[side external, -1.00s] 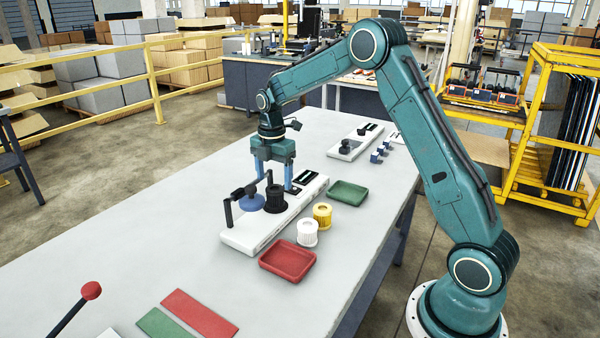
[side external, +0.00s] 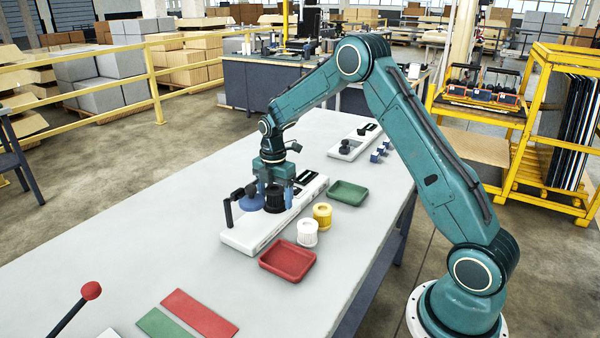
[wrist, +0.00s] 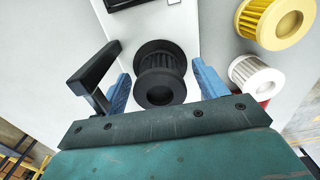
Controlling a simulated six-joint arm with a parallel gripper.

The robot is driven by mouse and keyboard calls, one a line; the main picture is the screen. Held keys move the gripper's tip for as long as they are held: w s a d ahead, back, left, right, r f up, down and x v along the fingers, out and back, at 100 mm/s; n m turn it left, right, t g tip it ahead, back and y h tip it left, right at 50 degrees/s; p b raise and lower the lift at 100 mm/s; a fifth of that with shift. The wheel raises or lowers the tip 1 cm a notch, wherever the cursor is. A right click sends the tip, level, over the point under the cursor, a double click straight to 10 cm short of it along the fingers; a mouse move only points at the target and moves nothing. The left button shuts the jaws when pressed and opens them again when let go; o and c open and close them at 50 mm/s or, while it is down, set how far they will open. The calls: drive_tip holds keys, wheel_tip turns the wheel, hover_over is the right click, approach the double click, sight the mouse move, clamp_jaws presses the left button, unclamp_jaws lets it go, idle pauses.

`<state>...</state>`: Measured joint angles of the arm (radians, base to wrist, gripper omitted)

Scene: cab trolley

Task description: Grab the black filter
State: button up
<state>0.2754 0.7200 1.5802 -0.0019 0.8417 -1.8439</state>
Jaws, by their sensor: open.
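The black filter (side external: 274,200) stands upright on the white base plate (side external: 246,241). The filter also shows in the wrist view (wrist: 160,72), between the two blue fingers. My gripper (side external: 275,197) is open and lowered around the filter, one finger on each side. In the wrist view my gripper (wrist: 162,88) shows a gap between the filter and the right finger; the left finger sits close to the black handle (wrist: 95,78). Whether a finger touches the filter cannot be told.
A white filter (side external: 307,232) and a yellow filter (side external: 322,215) stand right of the plate. A red tray (side external: 288,261) and a green tray (side external: 347,193) lie nearby.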

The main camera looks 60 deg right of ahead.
sight(275, 188)
idle(0.5)
drive_tip(key=c, duration=1.2)
drive_tip(key=shift+o, duration=0.2)
drive_tip(key=shift+r, duration=0.15)
wheel_tip(275, 188, up, 20)
drive_tip(key=shift+f, duration=0.2)
